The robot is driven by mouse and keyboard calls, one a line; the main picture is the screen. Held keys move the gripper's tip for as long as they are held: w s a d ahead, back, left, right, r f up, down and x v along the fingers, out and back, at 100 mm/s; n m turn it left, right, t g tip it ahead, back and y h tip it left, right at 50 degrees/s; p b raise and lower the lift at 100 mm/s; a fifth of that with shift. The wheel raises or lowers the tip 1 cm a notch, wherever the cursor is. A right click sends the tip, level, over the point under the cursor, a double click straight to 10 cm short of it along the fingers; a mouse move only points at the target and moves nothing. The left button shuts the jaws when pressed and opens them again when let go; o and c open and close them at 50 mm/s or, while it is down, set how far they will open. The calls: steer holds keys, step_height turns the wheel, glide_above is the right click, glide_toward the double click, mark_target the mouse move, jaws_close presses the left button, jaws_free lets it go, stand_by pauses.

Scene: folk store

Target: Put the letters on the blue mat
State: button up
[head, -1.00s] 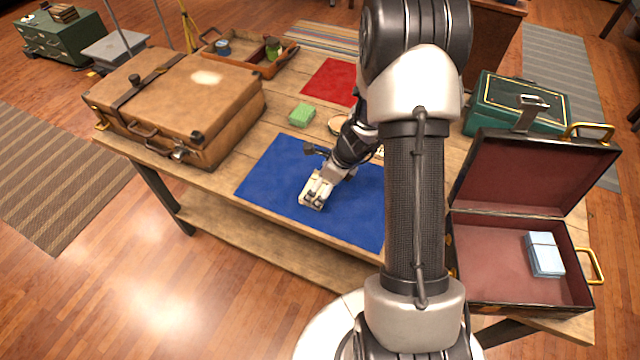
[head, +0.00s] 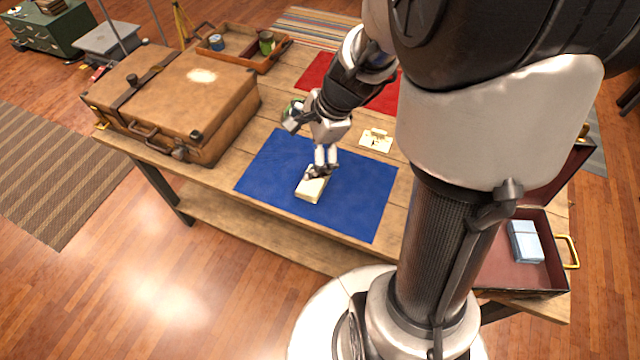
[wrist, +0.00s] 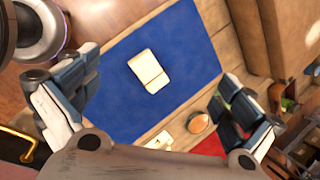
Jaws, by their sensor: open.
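A cream bundle of letters (head: 311,188) lies flat on the blue mat (head: 365,205), near its middle. In the wrist view the bundle (wrist: 149,70) has a band across it, and blue mat (wrist: 185,45) shows all around it. My gripper (head: 322,168) is open and empty above the mat. In the wrist view its fingers (wrist: 150,95) are spread wide on either side, apart from the bundle. In the head view the fingertips overlap the bundle's far end. A pale blue banded bundle (head: 524,241) lies inside the open case at the right.
A closed brown suitcase (head: 180,100) stands left of the mat. A red mat (head: 385,95) and a small cream card (head: 376,140) lie behind it. A round tin (wrist: 198,122) shows in the wrist view. A wooden tray (head: 240,58) is at the back; the open case (head: 490,283) is right.

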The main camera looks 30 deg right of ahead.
steer(key=s+a+r+n+h, duration=0.1)
steer(key=s+a+r+n, duration=0.1)
steer(key=s+r+n, duration=0.2)
steer(key=s+a+r+n+h, duration=0.1)
steer(key=s+r+n, duration=0.3)
steer(key=s+n, duration=0.4)
steer(key=s+a+r+n+t, duration=0.1)
steer(key=s+a+r+n, duration=0.2)
steer(key=s+r+n, duration=0.2)
steer(key=shift+s+a+n+h, duration=0.4)
steer(key=shift+s+n, duration=0.45)
steer(key=shift+n, duration=0.25)
